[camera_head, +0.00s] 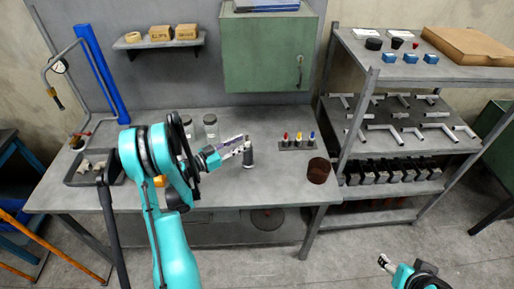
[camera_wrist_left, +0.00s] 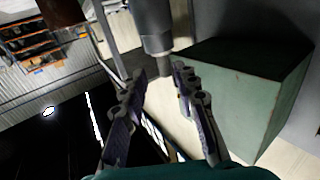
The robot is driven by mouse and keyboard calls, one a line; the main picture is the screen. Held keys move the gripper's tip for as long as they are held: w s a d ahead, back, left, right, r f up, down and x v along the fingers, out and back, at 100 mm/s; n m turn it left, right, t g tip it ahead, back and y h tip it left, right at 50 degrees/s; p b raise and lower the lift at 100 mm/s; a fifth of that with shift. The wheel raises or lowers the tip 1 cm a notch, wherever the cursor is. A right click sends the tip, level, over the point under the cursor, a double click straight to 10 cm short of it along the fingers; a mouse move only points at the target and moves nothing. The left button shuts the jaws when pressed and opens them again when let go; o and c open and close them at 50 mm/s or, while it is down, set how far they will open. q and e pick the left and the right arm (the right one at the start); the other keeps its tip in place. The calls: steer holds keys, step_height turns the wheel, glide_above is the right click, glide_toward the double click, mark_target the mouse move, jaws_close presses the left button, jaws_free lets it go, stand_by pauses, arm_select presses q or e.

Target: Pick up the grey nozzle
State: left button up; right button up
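The nozzle (camera_head: 248,159) stands upright on the workbench (camera_head: 225,188), dark grey with a lighter band and a narrow upper end. In the left wrist view the nozzle (camera_wrist_left: 153,26) comes in from the top as a grey cylinder, its thin end near the fingertips. My left gripper (camera_head: 243,146) is at the nozzle's upper end. In the left wrist view its fingers (camera_wrist_left: 158,72) are apart, with the thin end between or just beyond the tips; contact cannot be told. My right gripper (camera_head: 385,262) is at the lower right, away from the bench, its finger opening unclear.
Two jars (camera_head: 210,126) stand behind my left arm. A holder with coloured-tip pieces (camera_head: 298,142) and a dark brown cylinder (camera_head: 319,171) are to the right. A grey tray (camera_head: 80,181) is at the left. A shelf rack (camera_head: 395,75) stands at the right. Bare bench lies in front of the nozzle.

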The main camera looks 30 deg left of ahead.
arm_select(q)
steer(key=shift+x, duration=1.15)
steer(key=x, duration=0.2)
steer(key=b+x, duration=0.2)
steer(key=x, duration=0.1)
steer(key=shift+w+a, duration=0.2)
steer(key=shift+w, duration=0.2)
jaws_close()
